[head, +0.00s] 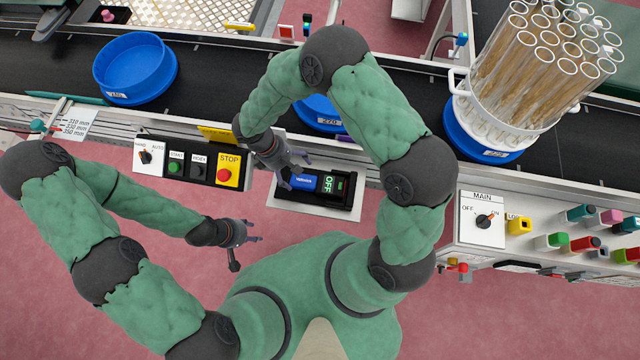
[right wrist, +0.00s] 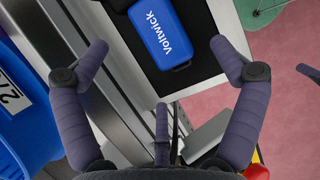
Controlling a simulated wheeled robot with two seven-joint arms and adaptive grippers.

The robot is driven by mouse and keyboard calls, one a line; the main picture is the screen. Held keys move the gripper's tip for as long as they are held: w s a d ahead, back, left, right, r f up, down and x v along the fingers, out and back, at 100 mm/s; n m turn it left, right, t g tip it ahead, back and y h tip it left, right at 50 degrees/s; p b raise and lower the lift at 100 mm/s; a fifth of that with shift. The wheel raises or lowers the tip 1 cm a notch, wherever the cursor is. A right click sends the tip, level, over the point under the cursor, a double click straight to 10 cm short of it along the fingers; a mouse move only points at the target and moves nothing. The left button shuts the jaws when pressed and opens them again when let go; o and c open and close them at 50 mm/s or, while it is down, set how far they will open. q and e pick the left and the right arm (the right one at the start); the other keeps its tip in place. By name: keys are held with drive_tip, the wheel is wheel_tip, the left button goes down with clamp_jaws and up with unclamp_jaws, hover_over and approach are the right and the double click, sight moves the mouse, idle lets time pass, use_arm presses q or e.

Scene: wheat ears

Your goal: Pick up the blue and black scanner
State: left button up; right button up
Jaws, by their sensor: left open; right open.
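The blue and black scanner (head: 305,184) lies in a black holder (head: 345,203) on the conveyor's front edge. In the right wrist view its blue part (right wrist: 167,38) shows white "Voltwick" lettering, ahead of and between my fingers; the top of it is cut off by the frame. My right gripper (head: 297,169) is open and empty, above the scanner's left end, with no contact that I can make out. It also shows in the right wrist view (right wrist: 158,58), fingers spread. My left gripper (head: 246,250) is open and empty, lower left of the scanner, over the pink floor.
A control box with a red STOP button (head: 224,174) stands left of the holder. A MAIN switch panel (head: 483,219) is at right.

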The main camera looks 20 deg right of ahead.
sight(317, 184)
drive_tip(key=b+x, duration=0.1)
drive_tip(key=x, duration=0.3)
drive_tip(key=shift+d+f+b, duration=0.2)
drive_tip(key=shift+f+b, duration=0.15)
drive_tip(key=shift+c, duration=0.3)
drive_tip(key=c, duration=1.4)
drive_tip(key=shift+r, duration=0.1)
